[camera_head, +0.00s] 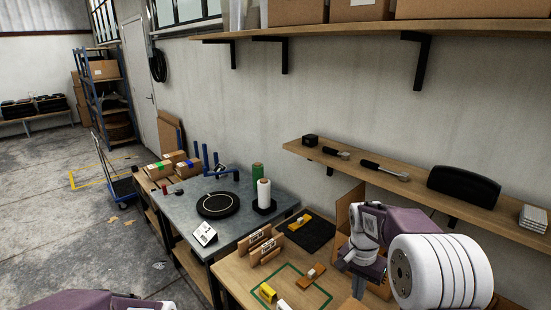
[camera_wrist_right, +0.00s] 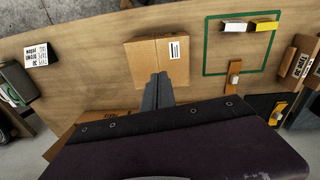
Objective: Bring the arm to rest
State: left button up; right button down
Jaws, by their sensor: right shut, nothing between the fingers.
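My right gripper (camera_head: 358,288) is at the lower right of the head view, pointing down over the wooden table (camera_head: 236,275). In the right wrist view its two grey fingers (camera_wrist_right: 157,88) are together with nothing between them. They show in front of a closed cardboard box (camera_wrist_right: 150,52) with a white label; I cannot tell how far above it they are. My right arm (camera_head: 440,270) is bent, its white and purple links near the right edge. Only part of my left arm (camera_head: 90,302) shows at the bottom left; its gripper is out of view.
A wooden shelf (camera_head: 380,175) with tools and a black case runs along the wall behind my right arm. A green outline (camera_wrist_right: 206,55) on the table holds small white and yellow blocks. A grey table (camera_head: 185,215) with a black disc stands left.

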jog(key=s+a+f+n, duration=0.2)
jog(key=s+a+n, duration=0.1)
jog(key=s, duration=0.4)
jog(key=s+a+f+n+t+y, duration=0.1)
jog(key=s+a+f+n, duration=0.2)
jog(key=s+n, duration=0.2)
jog(key=shift+s+a, duration=0.4)
jog(key=shift+s, duration=1.4)
